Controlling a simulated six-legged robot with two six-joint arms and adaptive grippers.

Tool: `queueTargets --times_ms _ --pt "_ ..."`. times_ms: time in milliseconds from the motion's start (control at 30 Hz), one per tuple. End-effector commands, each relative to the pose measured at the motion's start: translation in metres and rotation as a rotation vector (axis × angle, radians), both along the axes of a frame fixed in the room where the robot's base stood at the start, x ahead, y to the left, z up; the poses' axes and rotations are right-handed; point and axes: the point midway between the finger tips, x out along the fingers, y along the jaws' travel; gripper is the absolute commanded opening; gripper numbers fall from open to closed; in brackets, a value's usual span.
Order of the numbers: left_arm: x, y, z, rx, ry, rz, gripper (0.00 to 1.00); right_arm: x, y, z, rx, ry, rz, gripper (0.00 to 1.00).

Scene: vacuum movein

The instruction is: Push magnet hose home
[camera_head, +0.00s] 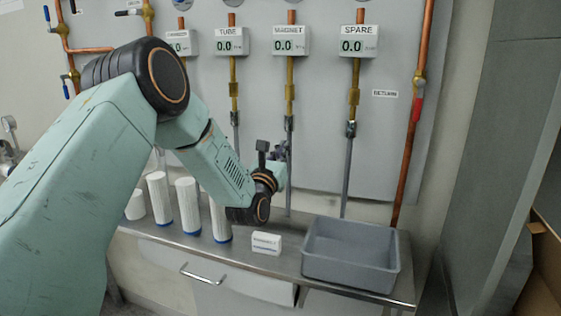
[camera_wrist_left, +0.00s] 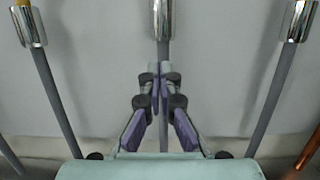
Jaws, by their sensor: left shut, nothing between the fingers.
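The magnet hose (camera_head: 289,180) is a grey tube hanging under the MAGNET readout (camera_head: 290,41). Its upper end meets a metal fitting below a brass piece on the copper pipe. In the left wrist view the hose (camera_wrist_left: 163,50) runs straight down from its shiny fitting (camera_wrist_left: 162,16) and passes behind my fingers. My left gripper (camera_head: 280,151) is at the hose, below the fitting. In the left wrist view its fingertips (camera_wrist_left: 159,69) are together with nothing held between them. Whether they touch the hose cannot be told. My right gripper is in neither view.
The TUBE hose (camera_head: 235,135) and SPARE hose (camera_head: 346,175) hang on either side. A grey bin (camera_head: 312,262), a small white labelled box (camera_head: 266,243) and several white cylinders (camera_head: 187,206) stand on the metal bench. A copper return pipe (camera_head: 406,150) runs down at right.

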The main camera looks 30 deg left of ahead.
Motion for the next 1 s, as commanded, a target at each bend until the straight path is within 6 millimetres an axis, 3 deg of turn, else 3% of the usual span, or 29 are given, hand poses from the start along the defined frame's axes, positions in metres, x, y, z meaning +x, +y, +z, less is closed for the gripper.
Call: queueTargets --times_ms 200,600,900,1000 --pt "0.001 0.0 0.016 0.001 0.001 0.0 0.0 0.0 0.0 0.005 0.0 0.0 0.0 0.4" --pt "0.001 0.0 0.019 0.001 0.001 0.0 0.0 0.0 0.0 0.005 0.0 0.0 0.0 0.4" --pt "0.001 0.0 0.062 0.002 -0.002 -0.001 0.0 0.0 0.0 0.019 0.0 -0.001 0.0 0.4" --pt "0.001 0.0 0.063 0.003 -0.002 0.0 0.0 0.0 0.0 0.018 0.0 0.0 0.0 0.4"
